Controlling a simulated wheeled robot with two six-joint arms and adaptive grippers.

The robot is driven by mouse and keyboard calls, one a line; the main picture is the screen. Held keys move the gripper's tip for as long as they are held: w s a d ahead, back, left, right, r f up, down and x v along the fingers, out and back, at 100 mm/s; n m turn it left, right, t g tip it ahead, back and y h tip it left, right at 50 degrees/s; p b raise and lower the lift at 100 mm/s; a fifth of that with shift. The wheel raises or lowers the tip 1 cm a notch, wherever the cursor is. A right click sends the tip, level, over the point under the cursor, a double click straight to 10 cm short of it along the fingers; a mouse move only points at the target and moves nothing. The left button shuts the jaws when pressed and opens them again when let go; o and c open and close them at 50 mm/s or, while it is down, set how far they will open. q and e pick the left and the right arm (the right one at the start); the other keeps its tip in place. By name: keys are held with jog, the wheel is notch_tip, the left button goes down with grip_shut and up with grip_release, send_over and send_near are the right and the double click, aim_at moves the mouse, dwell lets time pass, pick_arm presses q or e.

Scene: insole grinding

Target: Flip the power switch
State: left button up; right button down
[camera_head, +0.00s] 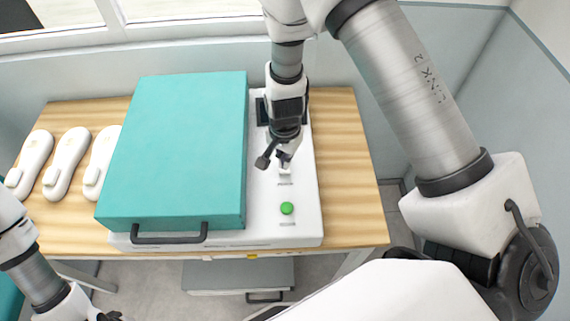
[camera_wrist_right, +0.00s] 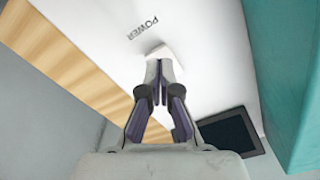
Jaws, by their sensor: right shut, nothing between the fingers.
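The machine is a white box with a teal lid (camera_head: 180,140) and a white control panel (camera_head: 303,215) on its right side. The power switch (camera_head: 285,171) is a small white piece on that panel. My right gripper (camera_head: 284,162) is shut and empty, with its tips right at the switch. In the right wrist view the shut fingertips (camera_wrist_right: 158,62) meet the white switch (camera_wrist_right: 160,52) beside the word POWER. I cannot tell whether they touch it, or which way it is set. My left gripper (camera_head: 108,316) is mostly cut off at the bottom edge.
A green button (camera_head: 287,208) sits on the panel below the switch. A dark screen (camera_wrist_right: 230,133) lies behind the gripper. Several white insole-shaped pieces (camera_head: 66,160) stand at the left of the wooden table (camera_head: 345,150). The table is bare right of the machine.

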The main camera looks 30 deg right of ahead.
jog(key=shift+s, duration=0.1)
dwell(0.3)
jog(key=shift+f+b, duration=0.9)
jog(key=shift+f, duration=0.25)
dwell(0.7)
notch_tip(320, 180, up, 2)
jog(key=p, duration=0.2)
jog(key=shift+r+p, duration=0.25)
jog(key=shift+p, duration=0.1)
notch_tip(320, 180, up, 5)
jog(key=p, duration=0.4)
jog(key=shift+f, duration=0.2)
jog(key=shift+f, duration=0.1)
